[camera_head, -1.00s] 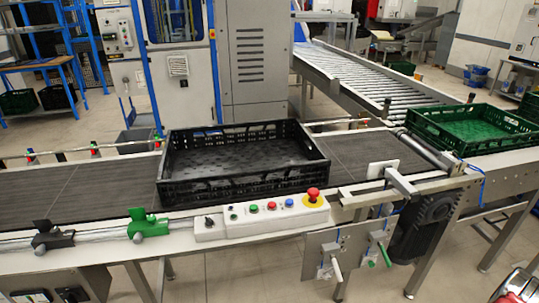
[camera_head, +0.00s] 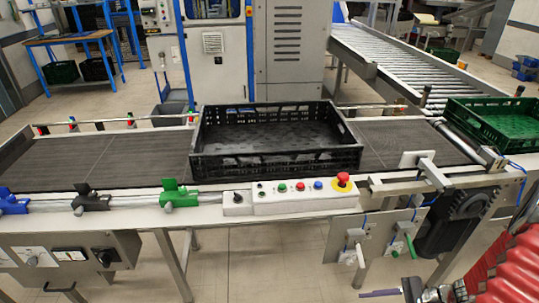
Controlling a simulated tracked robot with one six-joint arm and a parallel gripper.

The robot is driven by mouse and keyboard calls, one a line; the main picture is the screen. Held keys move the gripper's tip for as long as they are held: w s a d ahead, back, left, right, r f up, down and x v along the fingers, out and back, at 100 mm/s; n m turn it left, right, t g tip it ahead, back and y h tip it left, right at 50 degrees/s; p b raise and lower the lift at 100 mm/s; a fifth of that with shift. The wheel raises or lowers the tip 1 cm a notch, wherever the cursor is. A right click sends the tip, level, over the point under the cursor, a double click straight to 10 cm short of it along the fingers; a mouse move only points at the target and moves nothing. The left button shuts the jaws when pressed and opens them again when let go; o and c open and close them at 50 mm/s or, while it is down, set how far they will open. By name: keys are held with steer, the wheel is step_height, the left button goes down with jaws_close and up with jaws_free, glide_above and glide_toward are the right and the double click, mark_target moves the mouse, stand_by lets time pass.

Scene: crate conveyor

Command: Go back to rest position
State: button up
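A black plastic crate (camera_head: 278,165) sits upright on the dark conveyor belt (camera_head: 85,165), near the middle of the view. It looks empty. My arm shows at the bottom right with a red ribbed sleeve. What looks like part of my gripper (camera_head: 412,291) shows at the bottom edge, cut off by the frame. It is to the right of the crate and in front of the conveyor, apart from the crate. Its fingers are not clear enough to tell whether they are open or shut.
A control box (camera_head: 290,202) with coloured buttons and a red emergency stop (camera_head: 343,180) runs along the front rail. Blue, black and green clamps sit left of it. A green crate (camera_head: 492,124) stands at the right. A roller conveyor (camera_head: 400,65) runs behind.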

steer(key=s+a+r+n+h, duration=0.1)
steer(key=a+r+n+h, duration=0.2)
steer(key=r, duration=0.7)
steer(key=s+a+r+n+t+h, duration=0.1)
steer(key=a+r+n+h, duration=0.3)
steer(key=a+r+n, duration=0.3)
steer(key=s+a+r+n+h, duration=0.1)
steer(key=a+r+n+h, duration=0.2)
steer(key=r, duration=1.2)
steer(key=a+n, duration=0.3)
steer(key=shift+s+n+t+h, duration=0.3)
steer(key=shift+t+h, duration=0.1)
